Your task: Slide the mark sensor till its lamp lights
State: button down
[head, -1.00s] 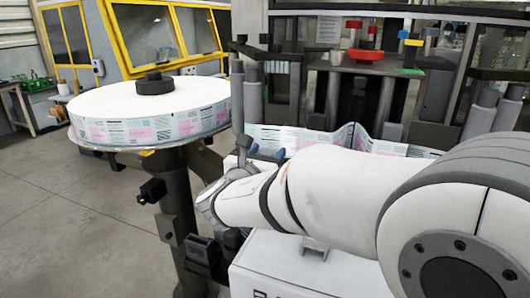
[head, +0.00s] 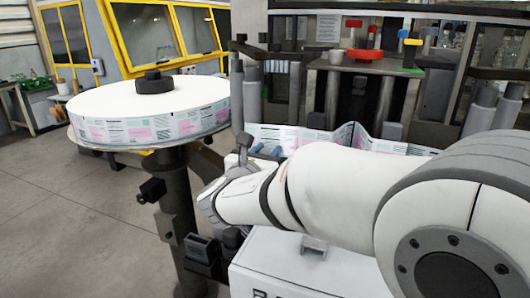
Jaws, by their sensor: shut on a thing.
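My white arm reaches in from the right and ends at its wrist near the label web (head: 300,137). I see no lit lamp; the lamp is hidden or too small to tell.
A white box (head: 290,270) stands below my arm. Red knobs (head: 365,54) sit on the machine behind. Open floor lies at left.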

jog(key=shift+s+d+f+b, duration=0.1)
jog(key=shift+d+b, duration=0.15)
jog(key=shift+b, duration=0.05)
jog(key=shift+d, duration=0.1)
jog(key=c, duration=1)
grip_release()
jog(key=shift+c, duration=0.2)
jog(key=v, duration=0.8)
